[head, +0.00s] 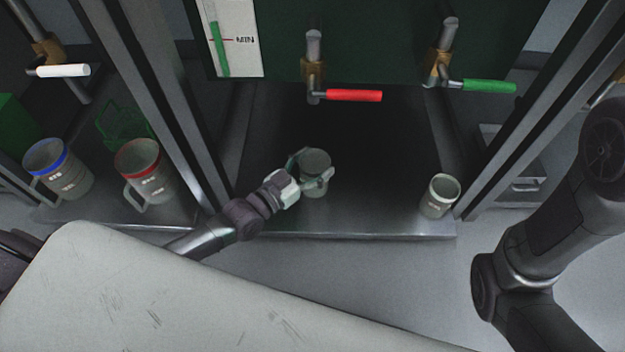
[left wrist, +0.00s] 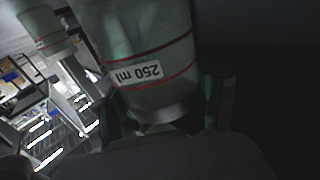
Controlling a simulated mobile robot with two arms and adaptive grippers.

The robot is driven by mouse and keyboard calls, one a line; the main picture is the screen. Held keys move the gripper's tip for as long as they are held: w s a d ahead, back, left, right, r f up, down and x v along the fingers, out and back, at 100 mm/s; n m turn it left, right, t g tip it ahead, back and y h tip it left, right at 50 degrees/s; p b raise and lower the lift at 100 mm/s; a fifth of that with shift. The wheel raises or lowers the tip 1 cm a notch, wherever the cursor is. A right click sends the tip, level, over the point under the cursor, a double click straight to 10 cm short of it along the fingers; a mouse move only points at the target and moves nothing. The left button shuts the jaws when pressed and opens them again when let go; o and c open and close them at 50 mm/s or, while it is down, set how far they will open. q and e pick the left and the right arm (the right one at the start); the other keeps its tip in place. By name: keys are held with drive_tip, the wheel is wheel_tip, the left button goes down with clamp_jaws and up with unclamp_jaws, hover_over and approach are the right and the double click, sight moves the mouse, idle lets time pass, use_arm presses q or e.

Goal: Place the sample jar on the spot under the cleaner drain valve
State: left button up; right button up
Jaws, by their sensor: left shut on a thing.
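My left gripper (head: 318,180) is shut around a grey-green jar (head: 315,160) over the dark drip shelf (head: 350,234). In the left wrist view this jar (left wrist: 150,45) has a "250 ml" label and red lines. I cannot tell whether its base touches the shelf. It is roughly below the red-handled valve (head: 342,95), nearer the shelf's front. A green-handled valve (head: 480,86) hangs to the right. No label shows which valve is the cleaner drain, and no marked spot is visible. My right gripper is out of view.
A second jar (head: 440,197) stands at the shelf's right end; a jar (left wrist: 45,30) also shows in the left wrist view. A blue-rimmed mug (head: 62,172) and red-rimmed mug (head: 145,175) stand left, beyond a metal post (head: 165,90). The shelf behind the held jar looks clear.

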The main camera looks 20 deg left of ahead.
sight(323, 166)
use_arm(q)
drive_tip(key=shift+a+f, duration=0.15)
drive_tip(key=shift+a, duration=0.05)
wheel_tip(323, 166, down, 4)
drive_tip(key=b, duration=0.4)
drive_tip(key=o, duration=1.4)
drive_tip(key=shift+c, duration=0.2)
